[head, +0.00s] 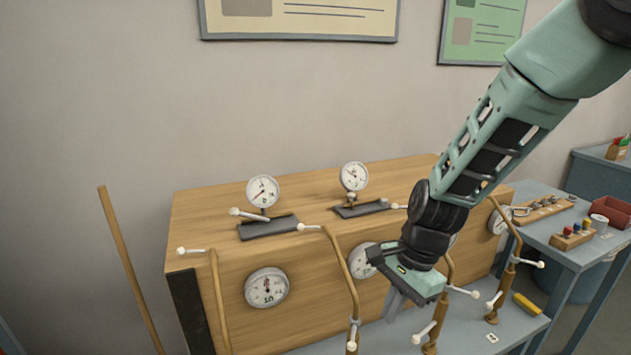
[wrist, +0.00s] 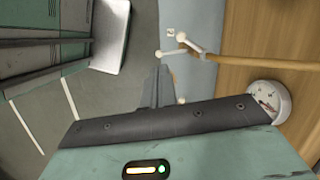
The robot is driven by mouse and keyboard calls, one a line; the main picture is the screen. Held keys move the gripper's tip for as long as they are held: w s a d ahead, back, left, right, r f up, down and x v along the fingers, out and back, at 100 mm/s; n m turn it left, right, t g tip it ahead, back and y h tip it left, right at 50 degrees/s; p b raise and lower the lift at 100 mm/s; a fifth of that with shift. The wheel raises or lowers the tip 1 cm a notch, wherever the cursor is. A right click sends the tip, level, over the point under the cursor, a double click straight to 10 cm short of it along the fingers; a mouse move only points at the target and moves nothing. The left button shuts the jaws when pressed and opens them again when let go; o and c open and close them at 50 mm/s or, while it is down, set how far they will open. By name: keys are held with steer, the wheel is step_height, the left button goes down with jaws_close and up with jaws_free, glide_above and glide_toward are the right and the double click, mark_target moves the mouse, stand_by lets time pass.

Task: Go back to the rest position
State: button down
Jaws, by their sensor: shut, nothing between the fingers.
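My gripper (head: 394,306) hangs at the end of my arm in front of the wooden cabinet (head: 320,262), its fingers pointing down over the grey bench. It is shut and empty. In the wrist view the fingers (wrist: 157,86) are together, with a white-handled valve on a brown pipe (wrist: 240,60) just beyond and to the right. In the head view my gripper and arm hide part of the cabinet front, part of a gauge (head: 361,262) and parts of the pipes behind.
Two gauges (head: 262,191) (head: 354,176) stand on the cabinet top. Several brown pipes with white handles (head: 345,275) rise along its front. A side table (head: 560,225) with small parts stands at right. A wooden pole (head: 130,265) leans at left.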

steer(key=s+a+r+n+h, duration=0.1)
steer(key=s+r+n, duration=0.3)
steer(key=s+n, duration=0.6)
steer(key=s+a+r+n+h, duration=0.1)
steer(key=s+r+n, duration=0.4)
steer(key=s+n, duration=0.4)
steer(key=shift+s+r+n+t, duration=0.3)
steer(key=shift+s+n+t, duration=0.1)
steer(key=shift+s, duration=0.4)
